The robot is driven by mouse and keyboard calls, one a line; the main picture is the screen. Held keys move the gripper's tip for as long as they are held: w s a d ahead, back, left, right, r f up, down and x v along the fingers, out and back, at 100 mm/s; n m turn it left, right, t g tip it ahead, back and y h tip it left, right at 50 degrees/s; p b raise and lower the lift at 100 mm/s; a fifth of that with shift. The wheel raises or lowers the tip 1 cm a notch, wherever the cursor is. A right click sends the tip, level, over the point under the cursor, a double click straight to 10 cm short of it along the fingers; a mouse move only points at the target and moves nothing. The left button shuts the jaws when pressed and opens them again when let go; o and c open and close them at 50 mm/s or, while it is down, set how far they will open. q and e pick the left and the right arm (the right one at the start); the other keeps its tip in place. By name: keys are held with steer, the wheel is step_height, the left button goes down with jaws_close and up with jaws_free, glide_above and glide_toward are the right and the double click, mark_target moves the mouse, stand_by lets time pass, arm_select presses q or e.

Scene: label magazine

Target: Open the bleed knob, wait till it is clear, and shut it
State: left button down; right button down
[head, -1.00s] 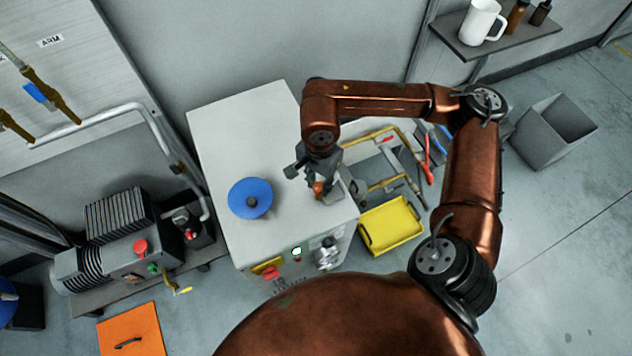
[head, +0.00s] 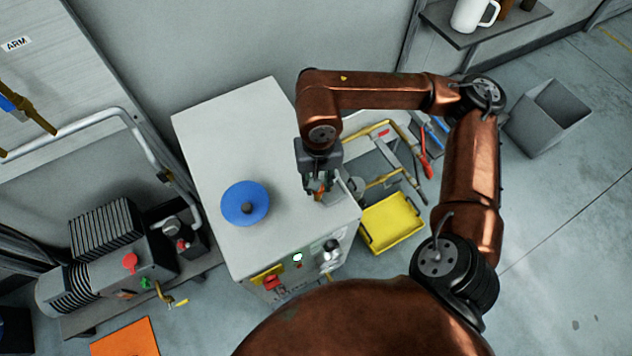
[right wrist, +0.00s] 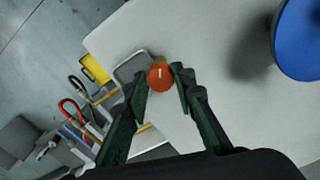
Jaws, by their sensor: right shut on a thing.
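The bleed knob appears to be the orange round knob (right wrist: 160,77) with a pale mark on its face, in the right wrist view. In the head view a small part of the orange knob (head: 320,195) shows under my right gripper (head: 318,188), near the right edge of the grey cabinet top (head: 215,140). My right gripper (right wrist: 160,80) is shut on the knob, one finger on each side. A clear cup-like part (head: 355,187) stands beside it, partly hidden. My left gripper is not in view.
A blue disc (head: 245,204) sits on the cabinet top. A green-white lamp (head: 297,257) and a red knob (head: 272,283) are on the front panel. A yellow tray (head: 392,222) and tools lie to the right. A pump unit (head: 130,262) stands at left.

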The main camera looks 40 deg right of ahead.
stand_by(0.3)
steer(key=c, duration=1.6)
jaws_free()
step_height(320, 180, up, 12)
